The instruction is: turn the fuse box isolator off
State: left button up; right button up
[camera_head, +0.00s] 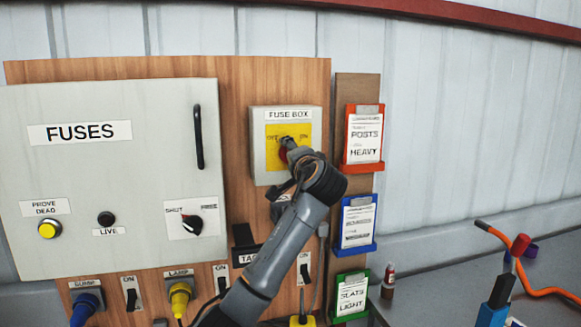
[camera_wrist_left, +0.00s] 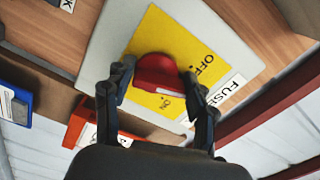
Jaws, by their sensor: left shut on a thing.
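The fuse box isolator (camera_head: 258,150) is a grey box with a yellow plate, marked FUSE BOX with OFF on the left and ON on the right. Its red knob (camera_head: 283,155) shows only in part in the head view, behind my gripper. In the left wrist view the red knob (camera_wrist_left: 158,74) lies between the two fingers, near the OFF and ON marks on the yellow plate (camera_wrist_left: 178,38). My left gripper (camera_head: 289,152) is shut on this knob. The knob's exact angle is hard to tell. My right gripper is not in view.
A large FUSES cabinet (camera_head: 120,200) with a black handle stands left of the isolator. Red (camera_head: 364,166), blue (camera_head: 372,247) and green (camera_head: 339,317) card holders hang on its right. Plugs and switches line the board below. A bench with an orange hose (camera_head: 545,292) is at right.

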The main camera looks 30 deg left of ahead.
pick_arm(q)
jog(key=n+b, duration=0.2)
jog(key=n, duration=0.2)
jog(key=shift+f+b, duration=0.15)
jog(key=shift+b, duration=0.15)
jog(key=shift+n+b, duration=0.3)
jog(key=shift+n, duration=0.6)
jog(key=o, duration=1.1)
jog(key=shift+s, duration=0.1)
jog(key=v, duration=1.2)
jog(key=shift+a, duration=0.1)
